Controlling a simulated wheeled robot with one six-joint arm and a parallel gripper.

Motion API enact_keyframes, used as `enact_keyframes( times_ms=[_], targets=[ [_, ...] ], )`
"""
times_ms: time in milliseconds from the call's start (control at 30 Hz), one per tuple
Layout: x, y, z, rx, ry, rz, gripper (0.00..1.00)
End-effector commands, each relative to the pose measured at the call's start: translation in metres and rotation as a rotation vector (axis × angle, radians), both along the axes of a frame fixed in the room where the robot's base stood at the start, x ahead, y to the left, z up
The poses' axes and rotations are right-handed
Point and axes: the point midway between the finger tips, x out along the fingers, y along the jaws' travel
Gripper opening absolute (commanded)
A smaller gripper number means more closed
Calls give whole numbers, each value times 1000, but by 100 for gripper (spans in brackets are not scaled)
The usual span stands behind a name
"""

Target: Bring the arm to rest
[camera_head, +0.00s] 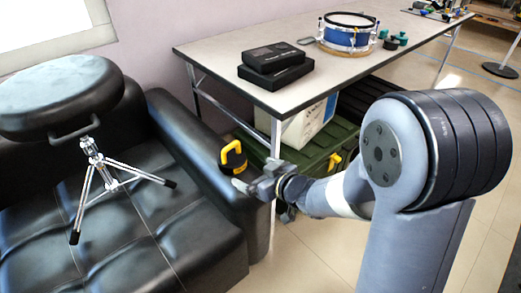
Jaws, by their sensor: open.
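My gripper (252,186) is at the end of my grey arm, in the middle of the camera view. It points left, in front of the table leg and close to the right arm of the black sofa. Its fingers are open, and I see nothing between them. A yellow and black round object (233,158) shows just above and behind the gripper; I cannot tell how far apart they are. My arm bends from a large dark-ringed joint at the right.
A black sofa (205,245) fills the left, with a padded drum stool (62,95) on it. A table (225,55) behind holds black boxes (275,65) and a blue drum (347,33). Green cases (312,158) stand underneath. Floor (315,250) below the gripper looks clear.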

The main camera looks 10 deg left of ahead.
Motion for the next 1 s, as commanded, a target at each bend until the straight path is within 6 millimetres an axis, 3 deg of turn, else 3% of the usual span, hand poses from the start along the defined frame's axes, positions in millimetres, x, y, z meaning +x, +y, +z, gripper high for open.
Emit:
enact_keyframes(
  times_ms=[167,700,900,1000],
  targets=[
    [10,12,-9,0,0,2,100],
    [69,81,-47,0,0,2,100],
    [72,84,-60,1,1,1,100],
    [72,84,-54,1,0,1,100]
  ],
)
